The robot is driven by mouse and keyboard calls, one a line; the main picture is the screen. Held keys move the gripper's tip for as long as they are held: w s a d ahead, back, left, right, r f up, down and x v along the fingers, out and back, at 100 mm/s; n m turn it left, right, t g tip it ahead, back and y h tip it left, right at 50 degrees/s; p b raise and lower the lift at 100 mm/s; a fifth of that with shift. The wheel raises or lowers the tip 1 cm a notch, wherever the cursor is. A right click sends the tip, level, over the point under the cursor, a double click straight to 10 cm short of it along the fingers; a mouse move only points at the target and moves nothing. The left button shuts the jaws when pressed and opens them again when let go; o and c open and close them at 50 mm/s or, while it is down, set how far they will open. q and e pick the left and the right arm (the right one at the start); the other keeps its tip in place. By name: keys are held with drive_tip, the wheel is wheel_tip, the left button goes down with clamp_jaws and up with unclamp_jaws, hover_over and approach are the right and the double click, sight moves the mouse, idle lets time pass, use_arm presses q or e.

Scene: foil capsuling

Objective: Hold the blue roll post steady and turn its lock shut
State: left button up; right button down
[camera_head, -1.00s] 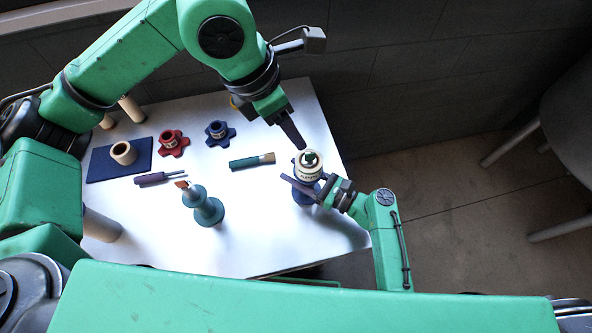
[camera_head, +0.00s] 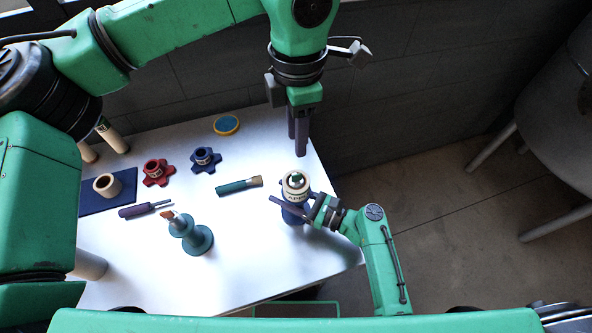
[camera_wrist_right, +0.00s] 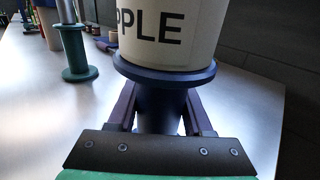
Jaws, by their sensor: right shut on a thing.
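The blue roll post (camera_head: 291,214) stands near the table's right edge. A cream roll (camera_head: 296,189) with dark lettering sits on it, and a small green lock piece (camera_head: 296,177) shows at the top. In the right wrist view the roll (camera_wrist_right: 165,30) reads "PPLE" above the post's dark blue flange (camera_wrist_right: 163,75). My right gripper (camera_head: 291,207) is shut on the post below the flange, a finger on each side of its neck. My left gripper (camera_head: 299,148) hangs above and behind the roll, apart from it, fingers pointing down; whether it is open is unclear.
A teal post (camera_head: 197,240), a brush (camera_head: 239,186), a purple-handled tool (camera_head: 135,211), a red knob (camera_head: 157,172) and a blue knob (camera_head: 205,159) stand or lie to the left. A cream ring (camera_head: 106,186) is on a navy mat (camera_head: 122,184). A yellow-rimmed disc (camera_head: 226,124) lies at the back.

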sight(296, 175)
use_arm(q)
wheel_tip(296, 175, down, 12)
drive_tip(key=shift+a+r, duration=0.15)
drive_tip(key=shift+r, duration=0.1)
clamp_jaws()
